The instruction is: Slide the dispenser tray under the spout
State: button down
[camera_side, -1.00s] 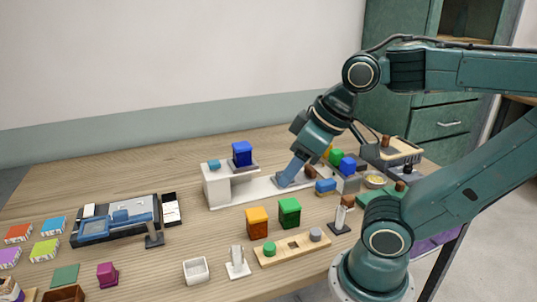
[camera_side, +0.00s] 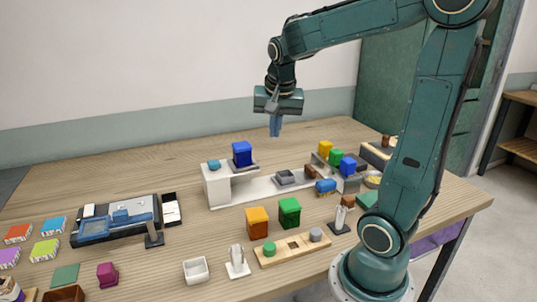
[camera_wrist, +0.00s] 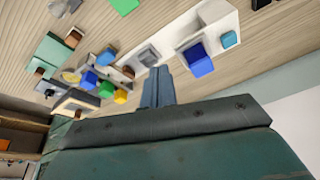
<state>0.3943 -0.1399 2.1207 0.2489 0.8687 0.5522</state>
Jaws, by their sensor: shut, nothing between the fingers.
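The dispenser (camera_side: 215,185) is a white stand with an arm reaching right and a blue block (camera_side: 242,153) on top. Its long white base (camera_side: 255,190) runs to the right at table level. A small grey tray (camera_side: 285,177) sits on this base, to the right of the spout arm and clear of it. The tray also shows in the wrist view (camera_wrist: 149,55). My gripper (camera_side: 275,134) is shut and empty, raised well above the base and touching nothing. Its fingers (camera_wrist: 160,74) point down toward the tray area in the wrist view.
Right of the tray stand a brown cube (camera_side: 310,171), a blue piece (camera_side: 326,187) and a grey rack with coloured blocks (camera_side: 348,166). Orange (camera_side: 257,222) and green (camera_side: 289,212) cubes stand in front. The table behind the dispenser is bare.

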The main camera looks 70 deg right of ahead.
jog(key=s+d+f+m+g, duration=0.1)
jog(key=d+f+m+g, duration=0.1)
jog(key=d+f+m, duration=0.4)
jog(key=s+d+f+m+g, duration=0.2)
jog(key=d+f+m, duration=0.4)
jog(key=d, duration=1.1)
jog(key=shift+s+d+f+m+g, duration=0.3)
jog(key=shift+f+m+g, duration=0.1)
jog(key=shift+m, duration=0.4)
jog(key=shift+f, duration=0.1)
jog(key=shift+x, duration=4.85)
jog(key=shift+a, duration=0.1)
